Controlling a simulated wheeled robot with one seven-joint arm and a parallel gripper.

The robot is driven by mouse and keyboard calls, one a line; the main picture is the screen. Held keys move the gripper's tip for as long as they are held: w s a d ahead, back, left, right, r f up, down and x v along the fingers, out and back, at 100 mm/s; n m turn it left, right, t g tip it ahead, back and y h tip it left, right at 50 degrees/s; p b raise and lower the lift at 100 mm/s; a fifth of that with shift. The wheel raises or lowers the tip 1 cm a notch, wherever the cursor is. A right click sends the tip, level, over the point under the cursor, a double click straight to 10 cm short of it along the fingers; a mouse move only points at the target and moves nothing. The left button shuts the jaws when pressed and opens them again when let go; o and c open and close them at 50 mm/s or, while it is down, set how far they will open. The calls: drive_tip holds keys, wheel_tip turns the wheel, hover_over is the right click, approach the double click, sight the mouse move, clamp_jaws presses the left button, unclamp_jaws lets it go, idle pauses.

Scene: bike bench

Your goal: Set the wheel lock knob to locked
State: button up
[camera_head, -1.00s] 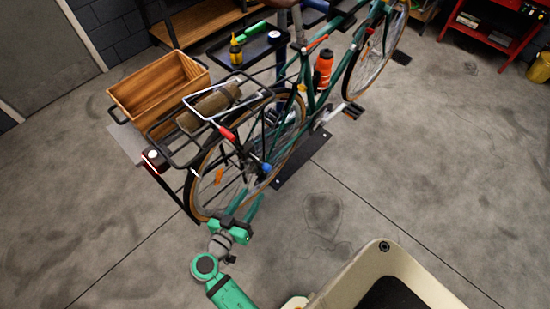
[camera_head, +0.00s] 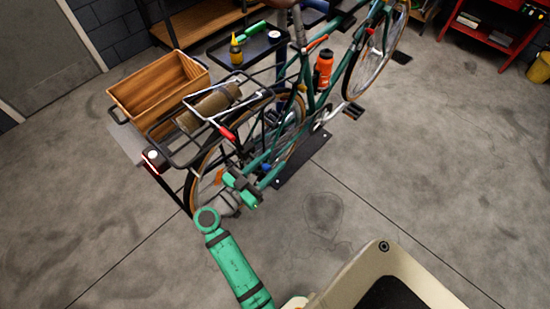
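A teal bicycle (camera_head: 312,100) stands upright with its rear wheel (camera_head: 193,182) toward me. A small blue knob (camera_head: 266,167) shows near the rear hub, mostly hidden by my gripper; I cannot tell its setting, or surely that it is the wheel lock knob. A red-tipped lever (camera_head: 227,134) lies above it by the rack. My green gripper (camera_head: 273,163) is open, its two fingers apart and pointing at the hub area. The blue knob appears between the fingers; contact cannot be told.
A black rear rack (camera_head: 182,160) carries a rolled brown bundle (camera_head: 212,106). A wooden crate (camera_head: 155,95) is beside it. A tool tray (camera_head: 250,52) and orange bottle (camera_head: 323,68) are farther back. The floor right of the bike is clear.

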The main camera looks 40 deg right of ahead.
drive_tip(key=shift+w+d, duration=0.1)
drive_tip(key=shift+d, duration=1)
clamp_jaws()
drive_tip(key=shift+w+a, duration=0.1)
drive_tip(key=shift+w, duration=1.25)
unclamp_jaws()
drive_tip(key=shift+w, duration=0.15)
drive_tip(key=s+a, duration=0.1)
drive_tip(key=a, duration=0.9)
drive_tip(key=shift+a, duration=0.4)
drive_tip(key=shift+c, duration=0.3)
